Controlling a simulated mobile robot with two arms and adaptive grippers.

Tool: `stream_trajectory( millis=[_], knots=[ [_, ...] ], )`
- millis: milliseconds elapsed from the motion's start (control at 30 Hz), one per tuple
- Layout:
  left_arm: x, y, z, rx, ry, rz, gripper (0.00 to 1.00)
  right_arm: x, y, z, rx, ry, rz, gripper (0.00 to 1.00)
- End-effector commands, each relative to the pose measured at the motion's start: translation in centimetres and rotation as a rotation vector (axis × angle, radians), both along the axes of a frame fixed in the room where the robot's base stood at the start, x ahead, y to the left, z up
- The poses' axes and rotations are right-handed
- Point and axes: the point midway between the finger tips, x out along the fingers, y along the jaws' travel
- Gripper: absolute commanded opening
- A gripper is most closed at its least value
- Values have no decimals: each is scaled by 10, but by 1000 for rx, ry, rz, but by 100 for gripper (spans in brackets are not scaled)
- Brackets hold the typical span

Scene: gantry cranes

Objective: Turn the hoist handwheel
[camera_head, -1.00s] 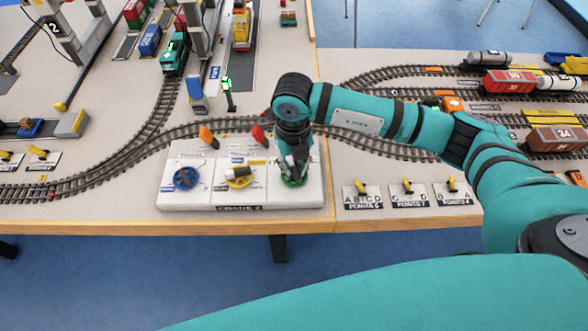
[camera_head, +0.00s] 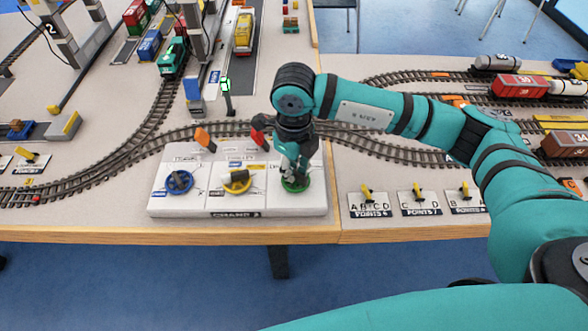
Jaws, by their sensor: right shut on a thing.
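A white control panel (camera_head: 233,208), marked CRANE on its front, sits at the front edge of the layout table. It carries a blue handwheel (camera_head: 179,182), a yellow handwheel (camera_head: 237,182) and a green handwheel (camera_head: 296,187). The green one is the rightmost; its label is hidden behind my arm, so I cannot read which is the hoist. My right gripper (camera_head: 293,176) points down on the green handwheel, shut on it and covering much of it. My left gripper is out of view.
Points levers (camera_head: 418,194) stand to the right of the panel. An orange lever (camera_head: 204,138) and a red lever (camera_head: 257,138) stand behind it. Curved track (camera_head: 350,137) runs behind my right arm. A green-lit signal (camera_head: 227,88) stands farther back.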

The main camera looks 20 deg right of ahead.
Motion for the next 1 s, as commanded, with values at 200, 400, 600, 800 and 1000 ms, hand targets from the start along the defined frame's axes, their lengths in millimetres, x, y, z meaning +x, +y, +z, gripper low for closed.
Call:
stream_trajectory(
  millis=[200, 400, 600, 800, 1000],
  knots=[
    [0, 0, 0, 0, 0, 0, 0, 1, 0, 1, 1, -3, 6, 0],
    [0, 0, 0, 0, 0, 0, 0, 1, 0, 2, 1, -3, 5, 20],
    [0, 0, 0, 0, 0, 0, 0, 0, 0, 1, 0, -2, 4, 35],
    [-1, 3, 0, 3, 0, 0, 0, 0, 0, 2, 1, -1, 3, 35],
    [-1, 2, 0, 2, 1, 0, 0, 1, 0, 26, 1, -5, 3, 35]
  ],
)
